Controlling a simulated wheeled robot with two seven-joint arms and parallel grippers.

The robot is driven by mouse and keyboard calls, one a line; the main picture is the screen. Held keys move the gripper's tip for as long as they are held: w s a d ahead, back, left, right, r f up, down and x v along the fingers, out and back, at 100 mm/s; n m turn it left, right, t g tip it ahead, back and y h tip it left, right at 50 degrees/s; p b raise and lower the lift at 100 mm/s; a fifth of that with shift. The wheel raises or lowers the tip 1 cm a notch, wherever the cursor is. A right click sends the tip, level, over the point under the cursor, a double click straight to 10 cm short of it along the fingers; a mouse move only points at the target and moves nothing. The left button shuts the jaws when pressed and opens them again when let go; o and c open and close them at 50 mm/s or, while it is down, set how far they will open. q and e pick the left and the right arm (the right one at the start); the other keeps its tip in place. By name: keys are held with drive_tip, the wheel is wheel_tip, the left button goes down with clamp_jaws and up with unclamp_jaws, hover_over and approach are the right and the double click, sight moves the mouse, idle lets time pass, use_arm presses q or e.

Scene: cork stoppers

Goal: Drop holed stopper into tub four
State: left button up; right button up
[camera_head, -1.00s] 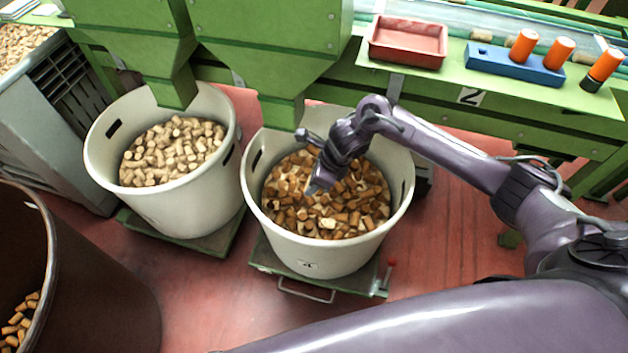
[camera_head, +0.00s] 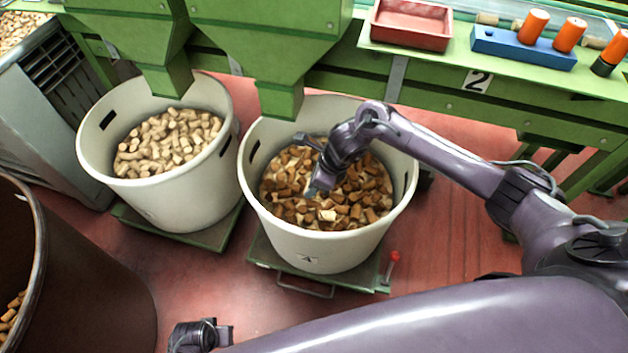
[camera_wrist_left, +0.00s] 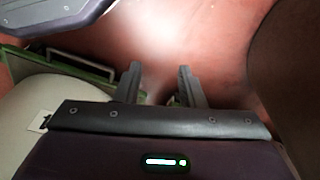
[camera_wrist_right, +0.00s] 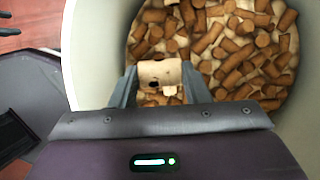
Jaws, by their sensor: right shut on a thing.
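Tub four (camera_head: 330,250) is a white tub with a "4" label, holding many brown corks. My right gripper (camera_head: 316,190) is inside its rim, over the corks. In the right wrist view my right gripper (camera_wrist_right: 158,82) is shut on a pale tan stopper (camera_wrist_right: 160,72) with a dark hole in its side. The brown corks lie below and beyond it; how high it is above them is hard to tell. My left gripper (camera_wrist_left: 158,80) has its fingers apart with nothing between them, above the red floor. Part of its wrist shows at the bottom of the head view.
A second white tub (camera_head: 170,205) of pale corks stands to the left. A dark brown bin (camera_head: 90,290) is at lower left. Green chutes (camera_head: 270,40) hang over both tubs. A green bench holds a red tray (camera_head: 412,25) and a blue block (camera_head: 520,47) with orange cylinders.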

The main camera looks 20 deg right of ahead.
drive_tip(key=o, duration=1)
drive_tip(key=shift+o, duration=0.2)
use_arm(q)
drive_tip(key=shift+s+a+f+p, duration=0.2)
drive_tip(key=shift+f+p, duration=0.05)
drive_tip(key=shift+f, duration=0.35)
drive_tip(key=shift+s+a+f+p, duration=0.2)
drive_tip(key=shift+f, duration=0.4)
use_arm(e)
drive_tip(key=v, duration=0.7)
drive_tip(key=shift+r, duration=0.35)
drive_tip(key=shift+s+d, duration=0.15)
